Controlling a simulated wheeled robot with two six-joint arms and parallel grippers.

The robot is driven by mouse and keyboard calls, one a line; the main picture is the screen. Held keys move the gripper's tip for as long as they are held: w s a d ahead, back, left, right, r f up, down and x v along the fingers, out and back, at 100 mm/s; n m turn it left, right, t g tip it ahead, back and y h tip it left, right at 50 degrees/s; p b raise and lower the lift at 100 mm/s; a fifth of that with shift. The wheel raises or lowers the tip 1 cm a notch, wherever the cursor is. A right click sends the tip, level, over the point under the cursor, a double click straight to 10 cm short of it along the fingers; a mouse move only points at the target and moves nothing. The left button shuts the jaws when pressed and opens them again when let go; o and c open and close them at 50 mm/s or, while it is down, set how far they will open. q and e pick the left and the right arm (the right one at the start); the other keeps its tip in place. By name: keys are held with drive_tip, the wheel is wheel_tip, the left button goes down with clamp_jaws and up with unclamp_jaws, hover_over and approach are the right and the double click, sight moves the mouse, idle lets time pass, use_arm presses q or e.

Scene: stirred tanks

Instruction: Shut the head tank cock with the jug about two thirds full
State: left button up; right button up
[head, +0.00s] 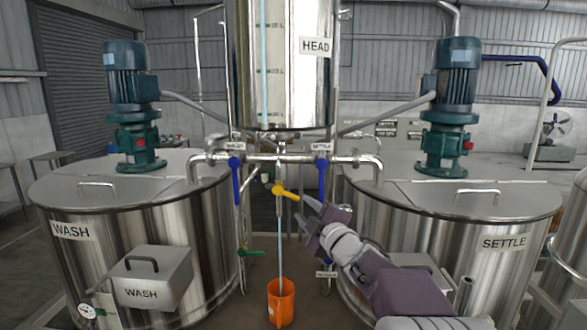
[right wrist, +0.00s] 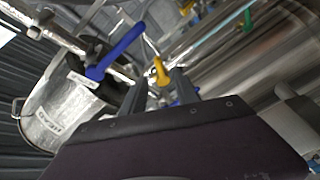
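The head tank (head: 291,60) hangs at the centre, with a sight tube and level marks. Its cock has a yellow lever (head: 287,193) pointing right and slightly down, also seen in the right wrist view (right wrist: 161,70). A thin pale-blue stream (head: 281,250) falls below the cock into the orange jug (head: 281,312), which stands upright. The liquid level inside the jug cannot be made out. My right gripper (head: 309,208) is at the lever's free end. In the right wrist view its fingers (right wrist: 163,92) are apart, with the lever's end between or just beyond the tips. My left gripper is out of view.
Blue levers (head: 236,178) (head: 322,178) hang on both side pipes close to the gripper. A green lever (head: 250,253) sits low left. The wash tank (head: 70,256) and settle tank (head: 480,265) flank the narrow central gap.

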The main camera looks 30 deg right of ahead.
sight(294, 198)
drive_tip(key=w+p, duration=0.1)
drive_tip(key=w, duration=0.2)
drive_tip(key=w+p, duration=0.1)
drive_tip(key=w, duration=0.1)
drive_tip(key=w+d+p, duration=0.1)
drive_tip(key=w, duration=0.2)
drive_tip(key=shift+w+d+r, duration=0.1)
drive_tip(key=shift+w, duration=0.55)
drive_tip(key=shift+s, duration=0.1)
drive_tip(key=shift+c, duration=0.4)
